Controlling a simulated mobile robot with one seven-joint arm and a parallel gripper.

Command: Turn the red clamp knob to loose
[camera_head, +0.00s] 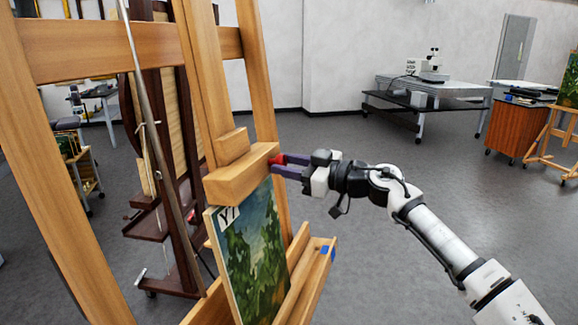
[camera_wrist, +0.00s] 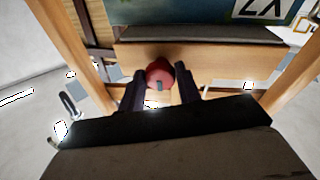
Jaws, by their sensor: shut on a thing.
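The red clamp knob (camera_head: 275,159) sits on the end of the wooden clamp block (camera_head: 235,178) of the easel. In the wrist view the red knob (camera_wrist: 160,74) shows between the two dark fingers, with a small grey mark on its face. My gripper (camera_head: 284,165) reaches in from the right and is shut on the knob. The gripper also shows in the wrist view (camera_wrist: 160,88), one finger on each side of the knob. A painting of green trees (camera_head: 252,250) stands under the clamp block; the characters "Y/" show in its upper corner.
The easel's posts (camera_head: 70,180) and its lower ledge (camera_head: 318,262), with a blue patch, surround the painting. A dark wooden easel (camera_head: 170,150) stands behind. A cart with a microscope (camera_head: 432,88) is at the back right. The floor right of the easel is open.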

